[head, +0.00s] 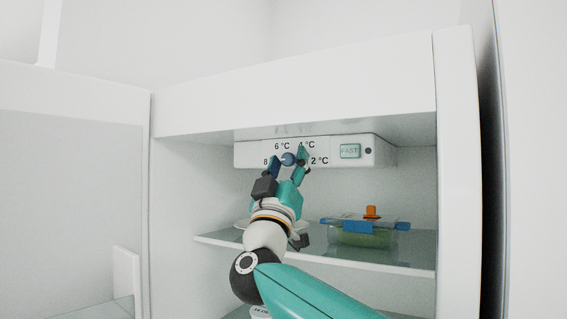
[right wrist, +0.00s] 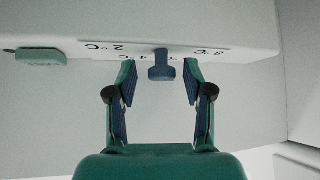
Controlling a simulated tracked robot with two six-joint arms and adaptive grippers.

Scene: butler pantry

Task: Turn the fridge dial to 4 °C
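The fridge dial (head: 288,159) is a small blue knob on the white control panel (head: 333,152) under the fridge ceiling. Labels 8, 6 °C, 4 °C and 2 °C stand around it, the 8 and 4 partly covered by my fingers. My right gripper (head: 289,163) is open, with one finger on each side of the dial. In the right wrist view the dial (right wrist: 161,66) sits between the fingertips of the right gripper (right wrist: 160,77), with a gap on both sides. I cannot tell which label the dial points at. My left gripper is not in view.
A green FAST button (head: 350,151) is on the panel right of the dial. Below, a glass shelf (head: 404,268) holds a clear box (head: 362,234) with blue clips, green contents and an orange thing behind it. The open fridge door (head: 72,180) is at left.

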